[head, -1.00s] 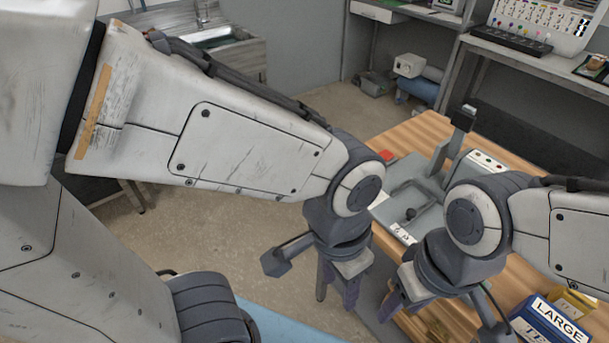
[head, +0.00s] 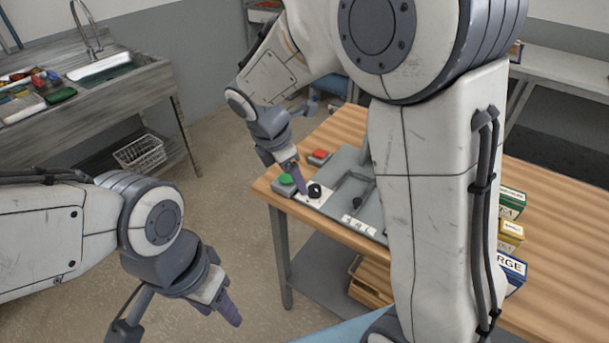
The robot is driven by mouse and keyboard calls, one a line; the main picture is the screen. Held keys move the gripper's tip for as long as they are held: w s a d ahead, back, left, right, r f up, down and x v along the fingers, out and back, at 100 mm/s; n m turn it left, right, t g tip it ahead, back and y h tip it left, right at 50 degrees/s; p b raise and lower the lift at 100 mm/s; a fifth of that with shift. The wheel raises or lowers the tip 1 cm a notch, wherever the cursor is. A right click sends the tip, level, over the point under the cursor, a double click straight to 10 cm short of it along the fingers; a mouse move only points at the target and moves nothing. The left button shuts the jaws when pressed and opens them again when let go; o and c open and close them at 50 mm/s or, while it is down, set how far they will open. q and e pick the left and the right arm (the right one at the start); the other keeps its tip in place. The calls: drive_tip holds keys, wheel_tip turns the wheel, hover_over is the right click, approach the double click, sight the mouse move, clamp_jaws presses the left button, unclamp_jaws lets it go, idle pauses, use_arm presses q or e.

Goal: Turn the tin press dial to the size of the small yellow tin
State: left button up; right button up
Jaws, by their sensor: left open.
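The tin press (head: 347,192) is a grey unit on the left end of the wooden table. Its dial (head: 315,190) is a small black knob on a white plate; its marks are too small to read. My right gripper (head: 298,184) points down just at the left of the dial; I cannot tell whether it touches it or how its jaws stand. A yellow tin (head: 511,238) stands at the table's right, partly hidden by my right arm; its size label is unreadable. My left gripper (head: 220,305) is open and empty, low over the floor, away from the table.
A green button (head: 286,180) and a red button (head: 318,155) sit beside the dial. A green tin (head: 512,204) and a blue tin (head: 512,268) flank the yellow one. A wooden crate (head: 368,285) sits on the lower shelf. A sink bench (head: 110,90) stands at the back left.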

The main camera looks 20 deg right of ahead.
sight(314, 188)
drive_tip(key=w+d+f, duration=0.1)
drive_tip(key=d+f, duration=0.1)
drive_tip(key=f, duration=0.1)
drive_tip(key=w+d+f+n, duration=0.1)
drive_tip(key=w+d+f, duration=0.1)
drive_tip(key=f, duration=0.1)
drive_tip(key=w+d+f+n, duration=0.1)
drive_tip(key=w+d+f, duration=0.1)
drive_tip(key=f, duration=0.2)
drive_tip(key=shift+d+f+h, duration=0.1)
drive_tip(key=shift+d+h, duration=0.15)
drive_tip(key=shift+h, duration=0.15)
clamp_jaws()
